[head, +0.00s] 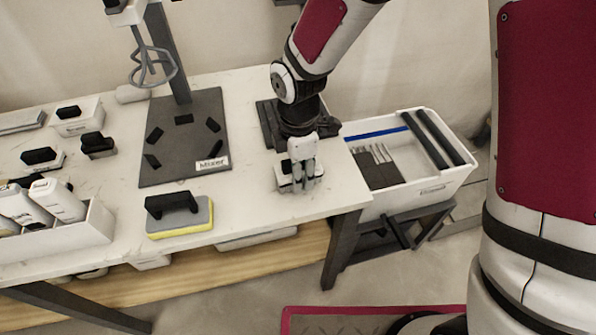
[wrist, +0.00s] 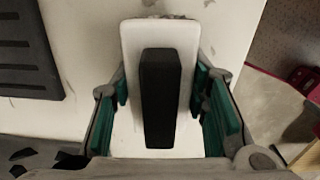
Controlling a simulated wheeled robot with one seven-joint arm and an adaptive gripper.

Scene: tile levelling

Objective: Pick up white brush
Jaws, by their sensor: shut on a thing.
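The white brush is a white block with a long black handle on top. It fills the middle of the wrist view (wrist: 160,38). In the head view the brush (head: 286,186) is at the right end of the white table, near the front edge, partly hidden by the fingers. My gripper (head: 301,178) points down over it. In the wrist view my gripper (wrist: 160,88) has its teal-padded fingers on both sides of the brush, shut on it. I cannot tell whether the brush touches the table.
The mixer stand (head: 192,130) is left of my gripper. A grey-yellow sponge float (head: 180,220) lies at the front edge. White bottles (head: 57,199) stand in a tray at left. A white tub (head: 430,183) with tools is right of the table.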

